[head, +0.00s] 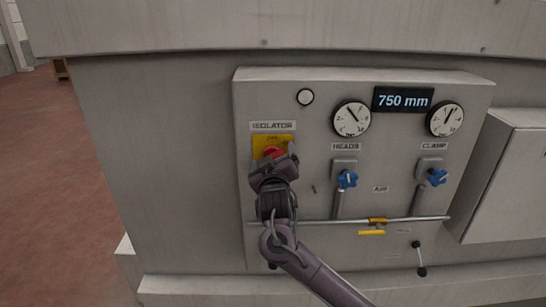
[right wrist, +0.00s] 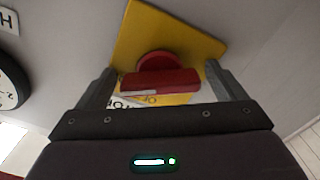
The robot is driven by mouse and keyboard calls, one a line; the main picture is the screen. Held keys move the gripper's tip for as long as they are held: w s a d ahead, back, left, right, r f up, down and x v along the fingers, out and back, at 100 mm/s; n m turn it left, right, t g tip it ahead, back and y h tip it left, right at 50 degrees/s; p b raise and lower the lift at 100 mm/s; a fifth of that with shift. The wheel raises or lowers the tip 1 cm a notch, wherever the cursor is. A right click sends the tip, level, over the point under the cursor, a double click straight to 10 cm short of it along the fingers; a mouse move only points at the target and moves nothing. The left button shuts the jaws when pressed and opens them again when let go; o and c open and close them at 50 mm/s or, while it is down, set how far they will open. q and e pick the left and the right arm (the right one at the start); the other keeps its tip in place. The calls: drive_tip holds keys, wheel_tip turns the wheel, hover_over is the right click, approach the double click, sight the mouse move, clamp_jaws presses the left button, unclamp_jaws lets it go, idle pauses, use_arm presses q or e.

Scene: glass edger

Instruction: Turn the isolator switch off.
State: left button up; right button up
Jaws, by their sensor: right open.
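The isolator switch is a red rotary handle (head: 274,152) on a yellow plate (head: 259,142), under the ISOLATOR label at the panel's left. My right gripper (head: 275,165) is in front of it and covers most of it in the head view. In the right wrist view the red handle (right wrist: 160,83) lies crosswise between the fingers of my open right gripper (right wrist: 160,70), with its ends close to them. I cannot tell whether they touch. The yellow plate (right wrist: 200,45) is behind, with a partly hidden white label below the handle. My left gripper is not in view.
The grey panel (head: 390,140) also carries two gauges (head: 351,119), a 750 mm display (head: 403,100) and two blue valve knobs (head: 347,179). A horizontal rail (head: 340,221) with a yellow fitting runs below. A grey box (head: 510,180) stands out at the right.

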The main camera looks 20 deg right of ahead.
drive_tip(key=c, duration=1)
drive_tip(key=shift+o, duration=0.2)
drive_tip(key=shift+n, duration=0.3)
drive_tip(key=n, duration=1.1)
drive_tip(key=shift+f, duration=0.1)
drive_tip(key=shift+n, duration=0.3)
drive_tip(key=o, duration=1)
drive_tip(key=shift+c, duration=0.2)
